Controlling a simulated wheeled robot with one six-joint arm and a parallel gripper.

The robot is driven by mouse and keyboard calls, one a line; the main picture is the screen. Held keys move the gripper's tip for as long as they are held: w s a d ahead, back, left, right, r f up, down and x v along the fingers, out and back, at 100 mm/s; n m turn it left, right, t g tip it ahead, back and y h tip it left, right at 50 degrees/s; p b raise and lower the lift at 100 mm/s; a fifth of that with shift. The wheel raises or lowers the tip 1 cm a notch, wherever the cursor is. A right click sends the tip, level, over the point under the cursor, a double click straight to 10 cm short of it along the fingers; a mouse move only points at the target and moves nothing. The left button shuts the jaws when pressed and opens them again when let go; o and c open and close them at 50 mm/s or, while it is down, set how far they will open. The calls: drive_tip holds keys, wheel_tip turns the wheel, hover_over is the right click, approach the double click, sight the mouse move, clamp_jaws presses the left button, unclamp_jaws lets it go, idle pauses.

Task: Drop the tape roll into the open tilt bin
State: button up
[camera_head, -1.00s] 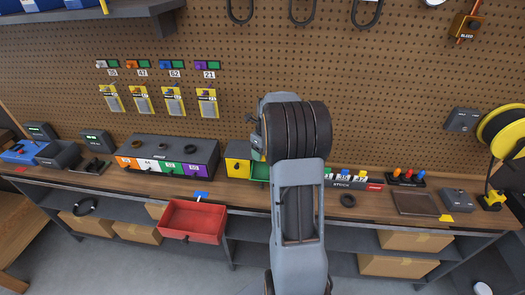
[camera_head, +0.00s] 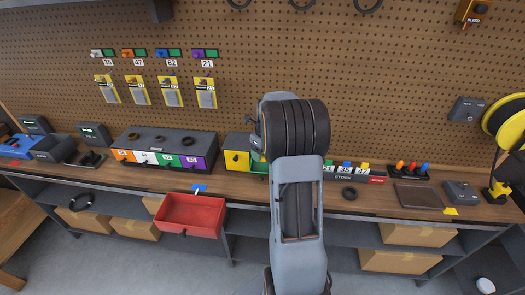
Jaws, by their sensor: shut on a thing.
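My arm rises through the middle of the view. Its thick ribbed joint hides what lies behind it, and my gripper's fingers do not show. Behind the arm on the bench stands a yellow bin front (camera_head: 237,160), with a green bin front (camera_head: 260,168) partly hidden beside it. I cannot tell whether either is tilted open. A row of bins with orange, white, green and purple fronts (camera_head: 164,152) stands to the left, its fronts apparently closed. I cannot pick out the tape roll for certain. A dark ring (camera_head: 349,193) lies on the bench right of my arm.
A red drawer (camera_head: 190,214) juts from under the bench (camera_head: 110,176). A dark tray (camera_head: 418,197), coloured knobs (camera_head: 412,168) and a yellow hose reel (camera_head: 508,122) are to the right. Cardboard boxes (camera_head: 400,261) sit on the shelf below. A pegboard (camera_head: 300,60) backs the bench.

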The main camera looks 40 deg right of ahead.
drive_tip(key=o, duration=1)
drive_tip(key=r, duration=0.4)
drive_tip(key=s+r+b, duration=0.1)
drive_tip(key=r, duration=0.8)
drive_tip(key=shift+s+d+r, duration=0.2)
drive_tip(key=shift+s+r, duration=0.15)
